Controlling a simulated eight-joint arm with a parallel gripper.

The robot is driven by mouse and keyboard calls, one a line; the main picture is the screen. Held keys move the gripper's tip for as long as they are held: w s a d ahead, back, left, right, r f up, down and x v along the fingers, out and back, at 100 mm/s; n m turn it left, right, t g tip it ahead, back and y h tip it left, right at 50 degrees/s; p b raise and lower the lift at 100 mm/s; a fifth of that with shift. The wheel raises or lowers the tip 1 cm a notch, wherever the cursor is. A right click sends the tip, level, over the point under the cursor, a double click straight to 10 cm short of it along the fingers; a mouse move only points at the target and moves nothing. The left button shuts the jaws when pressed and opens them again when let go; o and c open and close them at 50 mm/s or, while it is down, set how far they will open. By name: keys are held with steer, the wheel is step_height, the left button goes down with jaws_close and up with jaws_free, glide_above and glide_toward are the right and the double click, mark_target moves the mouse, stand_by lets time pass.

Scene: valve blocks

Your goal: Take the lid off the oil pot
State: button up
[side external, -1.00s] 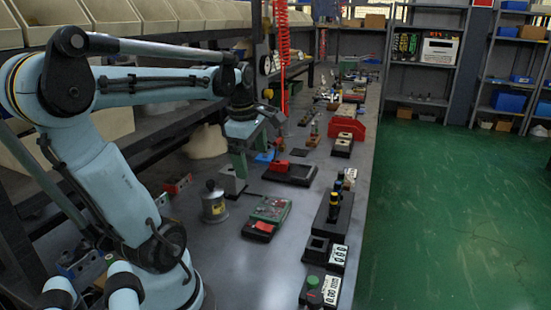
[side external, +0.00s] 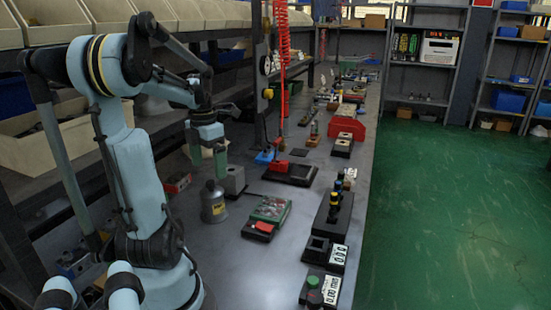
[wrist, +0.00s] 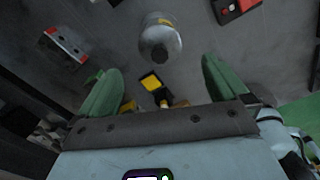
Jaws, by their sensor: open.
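The oil pot (side external: 214,207) is a grey metal pot with a yellow label, standing upright on the bench. Its dark lid (side external: 210,185) is on top. My gripper (side external: 221,165) is above the pot and points down, its green fingers near the lid but not around it in the side view.
Black valve blocks (side external: 333,220) line the bench's right edge. Bare bench lies in front of the pot.

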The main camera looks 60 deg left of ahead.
mark_target(210, 181)
steer(key=shift+f, duration=3.2)
steer(key=c, duration=1.1)
steer(key=shift+r, duration=0.2)
